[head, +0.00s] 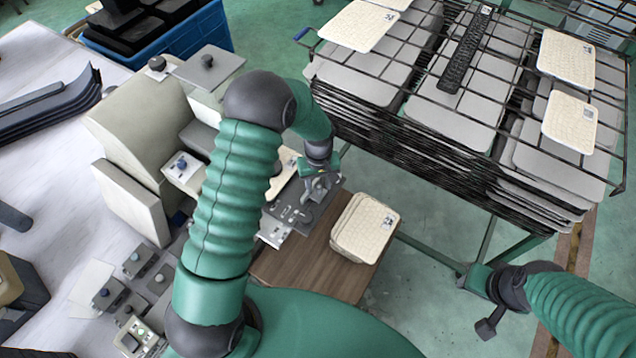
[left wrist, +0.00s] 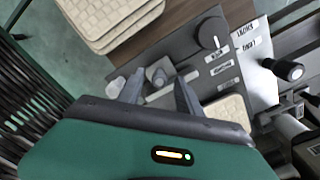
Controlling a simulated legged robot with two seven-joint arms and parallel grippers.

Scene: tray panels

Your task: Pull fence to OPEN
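In the head view my left gripper (head: 320,185) is over a grey control plate (head: 292,210) at the edge of the brown wooden table. In the left wrist view the two dark fingers of my left gripper (left wrist: 160,92) stand apart, on either side of a small grey knob-like part (left wrist: 158,74) on the grey plate (left wrist: 205,65). Contact cannot be told. A black dial (left wrist: 208,39) and white labels, too small to read surely, are beside it. I cannot tell which part is the fence. My right arm (head: 575,310) shows at lower right; its finger state is unclear.
Stacked cream textured panels (head: 362,228) lie on the wooden table (head: 315,268), close to the plate. A wire rack (head: 400,120) with grey trays stands at the upper right. A beige machine (head: 150,145) and small control boxes are at left.

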